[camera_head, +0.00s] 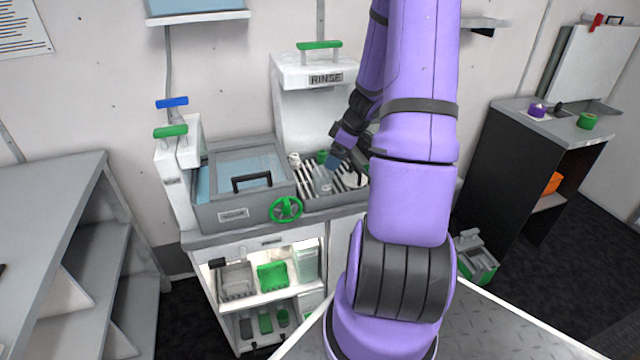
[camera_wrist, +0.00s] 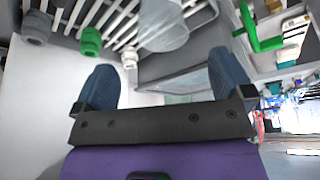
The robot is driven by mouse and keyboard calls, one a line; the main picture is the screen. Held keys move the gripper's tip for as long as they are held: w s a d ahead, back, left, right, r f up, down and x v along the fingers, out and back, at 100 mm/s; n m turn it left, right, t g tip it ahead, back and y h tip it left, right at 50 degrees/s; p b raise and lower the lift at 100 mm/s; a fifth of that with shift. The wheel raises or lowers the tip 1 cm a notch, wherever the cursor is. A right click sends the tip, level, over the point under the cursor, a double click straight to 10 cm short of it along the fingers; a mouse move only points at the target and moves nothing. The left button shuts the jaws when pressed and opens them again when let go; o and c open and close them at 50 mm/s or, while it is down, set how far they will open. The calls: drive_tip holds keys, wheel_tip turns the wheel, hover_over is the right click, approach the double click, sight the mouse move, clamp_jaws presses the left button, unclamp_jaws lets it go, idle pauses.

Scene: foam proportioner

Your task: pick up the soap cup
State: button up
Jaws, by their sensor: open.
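A clear, pale cup (camera_wrist: 163,25) shows at the top of the wrist view, ahead of the fingers and near the slatted rack (camera_wrist: 110,14); it may be the soap cup. In the head view a pale translucent cup (camera_head: 322,181) is at the rack under the RINSE sign, close to my gripper (camera_head: 335,162). My gripper also shows in the wrist view (camera_wrist: 160,78), its two blue fingers wide apart with nothing between them. My arm hides part of the rinse station in the head view.
Beside the cup in the wrist view are a green fitting (camera_wrist: 90,42), a grey one (camera_wrist: 37,28) and a small white one (camera_wrist: 129,58).

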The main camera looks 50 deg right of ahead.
sight(323, 172)
drive_tip(key=shift+a+x, duration=0.15)
drive_tip(key=shift+x, duration=1.85)
drive_tip(key=shift+a+x, duration=0.1)
drive_tip(key=shift+x, duration=1.9)
drive_tip(key=shift+w+r, duration=0.1)
drive_tip(key=shift+w, duration=0.05)
drive_tip(key=c, duration=1)
